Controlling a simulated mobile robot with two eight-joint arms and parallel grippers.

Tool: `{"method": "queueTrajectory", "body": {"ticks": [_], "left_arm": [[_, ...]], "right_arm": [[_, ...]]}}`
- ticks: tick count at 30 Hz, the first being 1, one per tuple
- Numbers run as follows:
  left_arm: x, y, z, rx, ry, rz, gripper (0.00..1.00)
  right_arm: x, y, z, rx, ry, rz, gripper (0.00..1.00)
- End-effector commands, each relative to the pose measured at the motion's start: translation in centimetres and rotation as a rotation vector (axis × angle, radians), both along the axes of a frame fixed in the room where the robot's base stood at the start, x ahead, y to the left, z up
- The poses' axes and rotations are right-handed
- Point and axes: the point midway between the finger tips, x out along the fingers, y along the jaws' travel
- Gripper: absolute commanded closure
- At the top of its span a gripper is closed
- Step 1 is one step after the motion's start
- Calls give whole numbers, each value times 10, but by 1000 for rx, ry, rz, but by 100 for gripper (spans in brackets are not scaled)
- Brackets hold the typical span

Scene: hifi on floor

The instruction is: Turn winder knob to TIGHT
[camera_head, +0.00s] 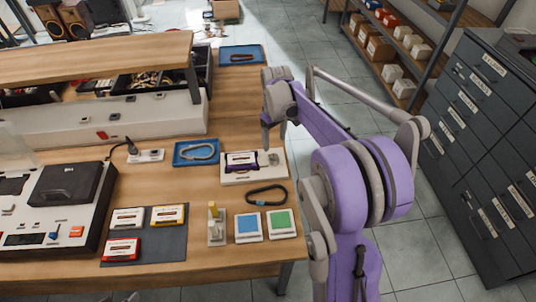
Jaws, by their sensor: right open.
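The winder (238,178) is a white base near the right edge of the wooden bench, with a dark purple and white cassette (241,161) on it. A small grey knob (268,158) stands at the base's right end. My right gripper (273,140) points down just behind and above the knob. It is open and looks apart from the knob, with nothing between its fingers. Any TIGHT marking is too small to read, so I cannot tell the knob's setting. My left gripper is not in view.
A blue tray (178,160) with a grey loop lies left of the winder. A black loop (266,189) lies in front. Blue (248,225) and green (282,222) squares, cassettes on a dark mat (174,247) and a black-and-white deck (60,195) occupy the front. A raised shelf (100,58) stands behind.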

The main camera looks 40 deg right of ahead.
Motion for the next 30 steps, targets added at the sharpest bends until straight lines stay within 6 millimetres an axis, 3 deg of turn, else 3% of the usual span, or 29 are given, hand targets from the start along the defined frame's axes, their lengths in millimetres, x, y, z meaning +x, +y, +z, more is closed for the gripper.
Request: {"method": "queueTrajectory", "body": {"ticks": [6, 12, 25, 26, 30], "left_arm": [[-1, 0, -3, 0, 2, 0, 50], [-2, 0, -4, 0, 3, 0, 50], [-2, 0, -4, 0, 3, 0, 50], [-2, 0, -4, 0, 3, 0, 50], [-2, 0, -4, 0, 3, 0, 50]], "right_arm": [[0, 0, -45, -1, -1, 1, 26], [0, 0, -74, -1, -1, 0, 26], [0, 1, -85, -1, -2, 0, 26], [0, 1, -85, -1, -2, 0, 28], [0, 1, -85, -1, -2, 0, 53]]}}
